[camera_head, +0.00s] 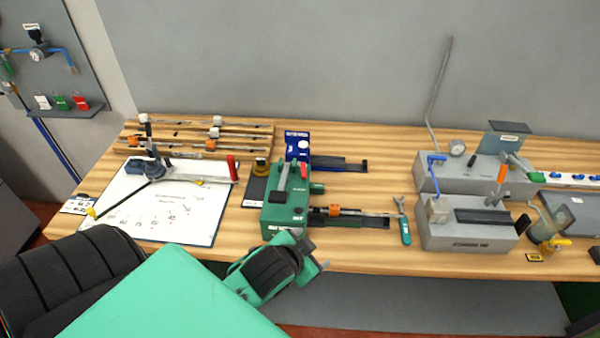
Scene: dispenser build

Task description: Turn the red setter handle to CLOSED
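A green box-shaped machine (287,213) stands on the bench at the centre. A short red handle (304,171) shows at its right rear, beside a grey bar on its top. A second red grip (232,168) is on the end of a grey lever tool over the white sheet. I cannot read which one is labelled setter, nor any CLOSED mark. My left gripper (311,249) is in front of the green machine, low at the bench's front edge. It is apart from both red handles, and its finger opening is unclear. My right gripper is not in view.
A white drawing sheet (150,215) lies at the left, with a rack of rods (190,140) behind it. A wrench with a teal grip (405,232) lies right of the machine. Grey fixtures (467,236) with a gauge fill the right. Bare bench (375,150) lies between.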

